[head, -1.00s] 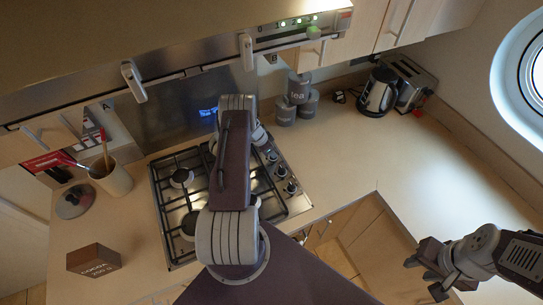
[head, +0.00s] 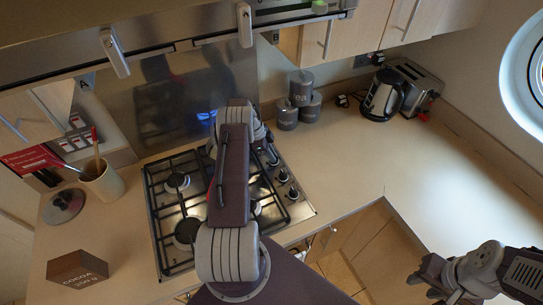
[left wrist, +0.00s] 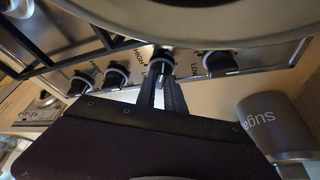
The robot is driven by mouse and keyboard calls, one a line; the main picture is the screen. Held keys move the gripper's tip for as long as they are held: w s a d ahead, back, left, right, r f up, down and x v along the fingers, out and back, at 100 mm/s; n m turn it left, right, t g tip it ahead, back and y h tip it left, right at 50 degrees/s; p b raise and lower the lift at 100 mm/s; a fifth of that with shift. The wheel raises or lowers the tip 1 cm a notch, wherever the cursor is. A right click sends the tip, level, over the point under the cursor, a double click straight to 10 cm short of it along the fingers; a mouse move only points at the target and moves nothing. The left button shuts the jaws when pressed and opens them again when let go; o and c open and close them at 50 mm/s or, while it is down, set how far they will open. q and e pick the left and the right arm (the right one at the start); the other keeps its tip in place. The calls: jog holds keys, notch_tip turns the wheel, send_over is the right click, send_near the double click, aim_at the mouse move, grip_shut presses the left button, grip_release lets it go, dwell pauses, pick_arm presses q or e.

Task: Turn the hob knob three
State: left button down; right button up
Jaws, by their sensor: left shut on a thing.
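The hob (head: 160,225) has a row of dark knobs along its right edge. In the left wrist view my left gripper (left wrist: 162,88) is shut on one knob (left wrist: 161,62), the second from the right in the row. Another knob (left wrist: 220,63) is to its right, and two more, one of them a knob (left wrist: 117,75), are to its left. In the head view my left arm hides much of the hob, and the fingers are hard to make out. My right gripper (head: 424,286) is open and empty at the lower right, away from the hob.
Grey canisters (head: 300,88) stand behind the hob, with a kettle (head: 383,95) and a toaster (head: 420,85) further right. The counter right of the hob (head: 345,150) is clear.

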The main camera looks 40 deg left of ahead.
dwell(0.4)
pick_arm(q)
jog(key=c, duration=1.4)
grip_release()
jog(key=shift+c, duration=0.2)
jog(key=shift+r, duration=0.1)
jog(key=shift+r+p, duration=0.35)
jog(key=shift+p, duration=0.05)
notch_tip(320, 180, up, 3)
jog(key=p, duration=0.3)
jog(key=shift+w+r, duration=0.1)
jog(key=shift+r, duration=0.1)
jog(key=w+d+r+b, duration=0.2)
jog(key=d+r, duration=0.4)
jog(key=d, duration=0.5)
jog(key=shift+d+r+b, duration=0.25)
jog(key=shift+r+b, duration=0.15)
jog(key=shift+b, duration=0.25)
